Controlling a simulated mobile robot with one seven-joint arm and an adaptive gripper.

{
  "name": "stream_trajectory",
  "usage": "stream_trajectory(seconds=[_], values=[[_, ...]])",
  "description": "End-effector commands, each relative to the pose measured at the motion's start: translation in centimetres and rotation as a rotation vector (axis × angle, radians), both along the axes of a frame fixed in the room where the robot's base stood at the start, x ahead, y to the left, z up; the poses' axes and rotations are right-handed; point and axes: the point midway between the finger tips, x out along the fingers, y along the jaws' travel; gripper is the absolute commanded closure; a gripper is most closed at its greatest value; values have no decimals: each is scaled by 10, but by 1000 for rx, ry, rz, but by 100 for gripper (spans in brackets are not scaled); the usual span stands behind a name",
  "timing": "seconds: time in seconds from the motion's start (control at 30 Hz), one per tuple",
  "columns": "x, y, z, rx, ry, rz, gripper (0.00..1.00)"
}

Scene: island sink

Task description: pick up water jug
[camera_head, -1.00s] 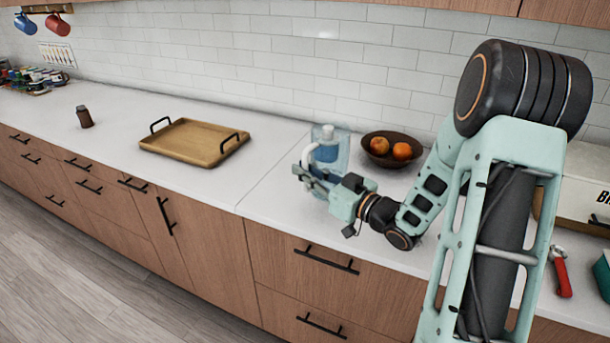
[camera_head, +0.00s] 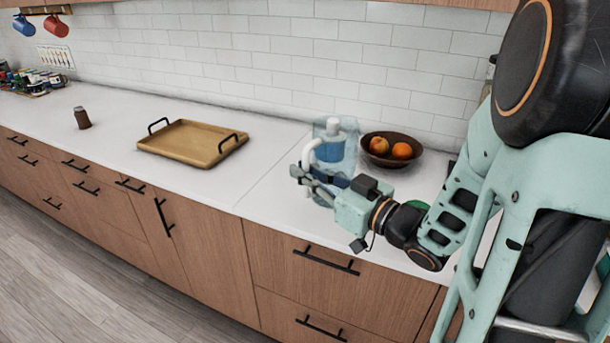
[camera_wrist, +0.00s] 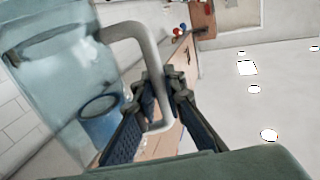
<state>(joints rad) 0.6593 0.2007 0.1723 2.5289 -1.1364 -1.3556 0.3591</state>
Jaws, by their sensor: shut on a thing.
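The water jug (camera_head: 338,150) is a clear bluish container with a white handle, near the bowl on the right part of the counter. In the head view it looks slightly tilted, and I cannot tell whether its base touches the counter. My gripper (camera_head: 305,180) is at the jug's front left side, shut on the handle. In the wrist view the jug (camera_wrist: 65,80) fills the left side, and its pale handle (camera_wrist: 150,60) runs down between the fingers of my gripper (camera_wrist: 165,95). The jug's lower part is partly hidden by my gripper.
A dark bowl (camera_head: 377,157) with orange fruit stands close behind and right of the jug. A wooden tray (camera_head: 185,146) with black handles lies to the left. A small brown bottle (camera_head: 82,118) stands further left. The counter (camera_head: 265,185) between tray and jug is clear.

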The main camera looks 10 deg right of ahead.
Motion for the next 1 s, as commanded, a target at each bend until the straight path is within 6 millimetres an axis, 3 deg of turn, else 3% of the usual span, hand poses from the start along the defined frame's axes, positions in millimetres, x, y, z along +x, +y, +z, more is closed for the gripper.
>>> stream_trajectory(seconds=[1.0], values=[[-13,2,7,-2,-5,-1,100]])
